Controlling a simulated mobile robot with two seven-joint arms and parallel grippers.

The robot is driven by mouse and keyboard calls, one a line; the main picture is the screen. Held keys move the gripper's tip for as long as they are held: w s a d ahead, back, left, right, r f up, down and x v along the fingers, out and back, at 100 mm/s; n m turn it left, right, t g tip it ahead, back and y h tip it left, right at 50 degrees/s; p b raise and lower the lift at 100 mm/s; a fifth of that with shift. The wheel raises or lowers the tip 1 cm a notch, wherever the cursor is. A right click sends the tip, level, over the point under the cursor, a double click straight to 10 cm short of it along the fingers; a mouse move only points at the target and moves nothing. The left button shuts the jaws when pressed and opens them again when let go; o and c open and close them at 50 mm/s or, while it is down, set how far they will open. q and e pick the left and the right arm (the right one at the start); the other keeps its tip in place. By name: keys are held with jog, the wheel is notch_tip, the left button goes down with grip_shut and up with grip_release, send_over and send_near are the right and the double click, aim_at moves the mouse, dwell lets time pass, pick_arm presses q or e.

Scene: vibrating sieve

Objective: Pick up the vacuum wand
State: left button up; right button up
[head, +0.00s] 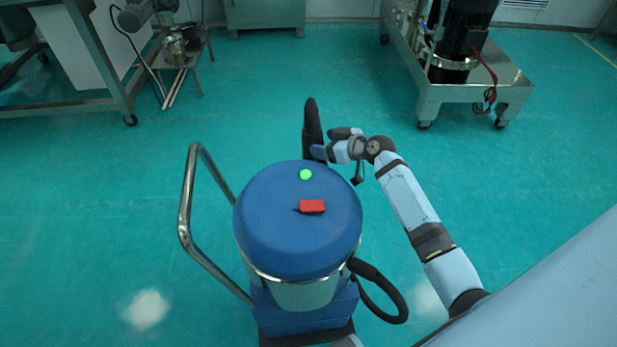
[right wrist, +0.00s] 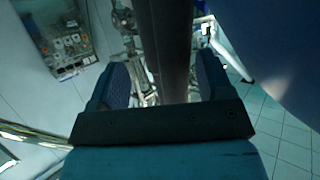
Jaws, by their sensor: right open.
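The vacuum wand (head: 312,122) is a black tube that stands up behind the blue-topped vacuum (head: 275,225) in the head view. Its lower part is hidden behind the lid. My right gripper (head: 321,151) is at the wand from the right. In the right wrist view the dark wand (right wrist: 167,40) runs between the two spread fingers of my right gripper (right wrist: 163,78), with a gap visible on its left side. The gripper is open around the wand. My left gripper is not in view.
The vacuum has a chrome push handle (head: 184,210) on its left and a black hose (head: 385,290) looping at its right. A wheeled metal cart (head: 470,92) with a dark machine stands at back right. A table (head: 95,60) is at back left. The green floor between is clear.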

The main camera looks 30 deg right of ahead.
aim_at(315, 140)
jog(key=x, duration=0.6)
jog(key=shift+w, duration=0.3)
jog(key=shift+c, duration=0.2)
jog(key=shift+r, duration=0.1)
jog(key=c, duration=1)
